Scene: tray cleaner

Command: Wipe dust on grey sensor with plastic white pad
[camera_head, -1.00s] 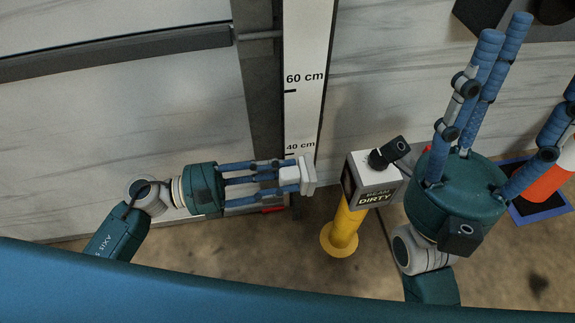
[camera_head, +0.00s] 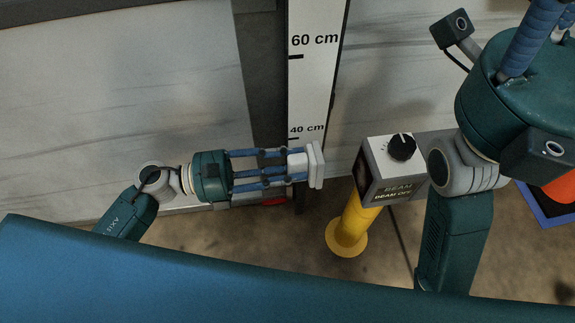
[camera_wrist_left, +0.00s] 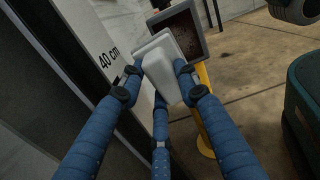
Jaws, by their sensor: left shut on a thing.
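The white pad (camera_head: 315,165) is in my left gripper (camera_head: 296,166), whose blue fingers are shut on its block-like back. The pad's flat face points right, toward the grey sensor box (camera_head: 402,174), with a gap between them in the head view. The box sits on a yellow post (camera_head: 353,222). Its front reads "BEAM OFF", and a black knob (camera_head: 402,147) is on top. In the left wrist view, the pad (camera_wrist_left: 158,62) overlaps part of the sensor's dark, speckled face (camera_wrist_left: 183,36). My right gripper (camera_head: 535,42) is at the upper right, its fingertips out of frame.
A white height scale (camera_head: 312,75) marked 40 cm and 60 cm stands behind the pad. Pale wall panels (camera_head: 120,110) fill the back. An orange object (camera_head: 562,190) on a blue-edged mat (camera_head: 548,215) is at the far right. Floor around the post is clear.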

